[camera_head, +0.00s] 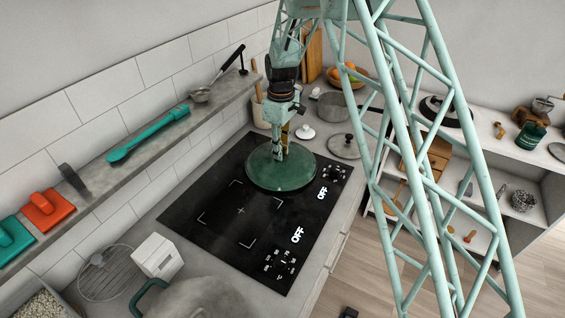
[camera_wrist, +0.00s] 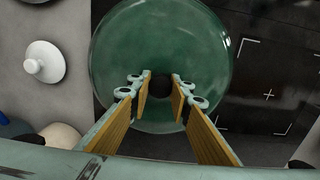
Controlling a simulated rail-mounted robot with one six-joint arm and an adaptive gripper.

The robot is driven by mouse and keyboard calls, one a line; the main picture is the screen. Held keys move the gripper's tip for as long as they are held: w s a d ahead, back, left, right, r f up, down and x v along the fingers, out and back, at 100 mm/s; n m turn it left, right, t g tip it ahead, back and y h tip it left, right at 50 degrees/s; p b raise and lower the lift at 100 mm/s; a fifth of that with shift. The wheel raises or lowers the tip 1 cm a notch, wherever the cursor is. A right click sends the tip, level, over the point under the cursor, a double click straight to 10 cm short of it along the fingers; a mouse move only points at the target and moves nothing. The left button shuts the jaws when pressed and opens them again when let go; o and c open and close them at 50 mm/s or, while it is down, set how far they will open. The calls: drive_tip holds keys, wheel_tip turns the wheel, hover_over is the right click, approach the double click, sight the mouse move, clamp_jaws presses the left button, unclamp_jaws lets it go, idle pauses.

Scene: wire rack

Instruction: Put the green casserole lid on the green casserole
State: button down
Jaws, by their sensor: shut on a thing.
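The green casserole lid (camera_head: 292,176) is a round, glassy green disc over the far end of the black hob in the head view. It also fills the middle of the wrist view (camera_wrist: 205,45). My gripper (camera_head: 280,152) points down from above and is shut on the lid's dark knob (camera_wrist: 160,84), with a finger on each side in the wrist view (camera_wrist: 160,88). The lid looks about level; I cannot tell its height above the hob. A large round pot with a green handle (camera_head: 149,293), likely the green casserole, is cut off at the bottom of the head view.
The black hob (camera_head: 225,213) is clear in its middle and near part. A white box (camera_head: 157,257) and a wire rack (camera_head: 106,278) stand by the pot. A white lid (camera_head: 305,132), a grey pan (camera_head: 334,108) and another lid (camera_head: 344,147) lie beyond the hob.

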drive_tip(key=shift+s+d+f, duration=0.1)
drive_tip(key=shift+s+f, duration=0.15)
drive_tip(key=shift+s, duration=0.1)
drive_tip(key=shift+r, duration=0.15)
drive_tip(key=shift+w+r+p, duration=0.25)
drive_tip(key=shift+r+p, duration=0.1)
drive_tip(key=shift+r, duration=0.3)
drive_tip(key=shift+w+r, duration=0.1)
drive_tip(key=shift+r, duration=0.15)
idle(0.5)
drive_tip(key=shift+r, duration=0.25)
drive_tip(key=shift+r+p, duration=0.95)
drive_tip(key=shift+r, duration=1.25)
